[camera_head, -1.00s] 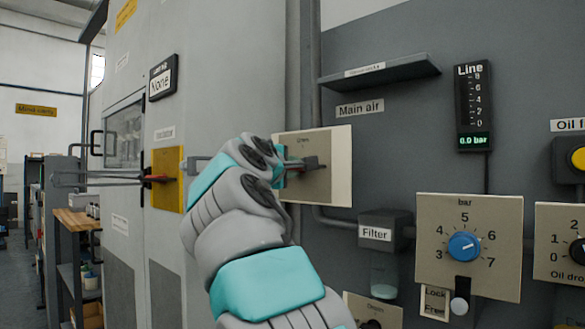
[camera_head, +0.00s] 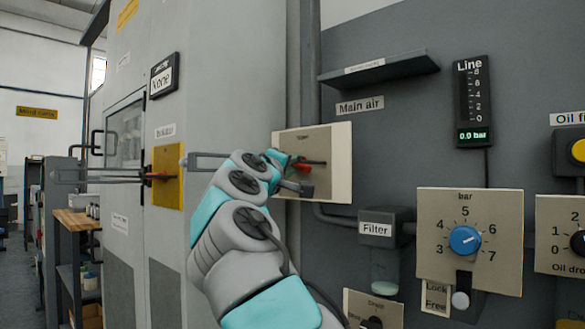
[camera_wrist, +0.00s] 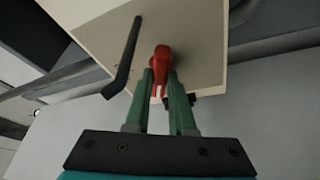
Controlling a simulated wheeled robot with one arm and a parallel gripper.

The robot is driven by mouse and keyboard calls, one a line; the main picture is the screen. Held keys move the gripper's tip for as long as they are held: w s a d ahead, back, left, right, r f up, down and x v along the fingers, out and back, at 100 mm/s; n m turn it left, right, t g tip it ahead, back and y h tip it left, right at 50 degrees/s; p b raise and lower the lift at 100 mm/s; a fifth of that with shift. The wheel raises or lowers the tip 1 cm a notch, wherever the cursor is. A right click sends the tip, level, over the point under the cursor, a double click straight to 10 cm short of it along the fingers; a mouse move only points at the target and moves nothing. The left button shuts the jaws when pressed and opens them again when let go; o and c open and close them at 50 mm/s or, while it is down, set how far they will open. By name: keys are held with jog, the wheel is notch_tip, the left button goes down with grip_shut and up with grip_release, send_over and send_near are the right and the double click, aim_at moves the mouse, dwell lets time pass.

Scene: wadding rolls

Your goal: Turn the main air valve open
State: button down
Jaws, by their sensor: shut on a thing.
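The main air valve is on a beige panel (camera_head: 338,165) under the "Main air" label (camera_head: 360,107). Its red handle (camera_head: 302,166) shows beside my gripper (camera_head: 293,172). In the wrist view, the red handle (camera_wrist: 161,62) sits between the green fingers of my gripper (camera_wrist: 160,80), which is shut on it. A bent black bar (camera_wrist: 125,60) stands out from the panel to the left of the fingers. My arm hides the panel's lower left. The "Line" gauge (camera_head: 474,100) reads 0.0 bar.
A shelf (camera_head: 380,68) juts out above the panel. The filter (camera_head: 385,230) and a pressure panel with a blue knob (camera_head: 465,240) are at lower right. A yellow isolator plate (camera_head: 168,178) with a red handle is on the cabinet to the left.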

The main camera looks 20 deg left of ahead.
jog(key=m, duration=0.2)
jog(key=shift+w+f+m+t+h, duration=0.1)
jog(key=shift+f+m+t+h, duration=0.1)
jog(key=shift+m+t+h, duration=0.15)
jog(key=m+h+p, duration=0.1)
jog(key=m, duration=0.1)
jog(key=m+h+p, duration=0.1)
jog(key=m, duration=0.2)
jog(key=shift+a+r+m+t+h, duration=0.1)
jog(key=shift+a+m+t+h, duration=0.05)
jog(key=shift+m+t+h, duration=0.15)
jog(key=m+h+p, duration=0.2)
jog(key=m, duration=0.2)
jog(key=m+h+p, duration=0.3)
jog(key=m, duration=0.2)
jog(key=c, duration=0.8)
grip_release()
jog(key=shift+o, duration=0.2)
jog(key=shift+a, duration=0.1)
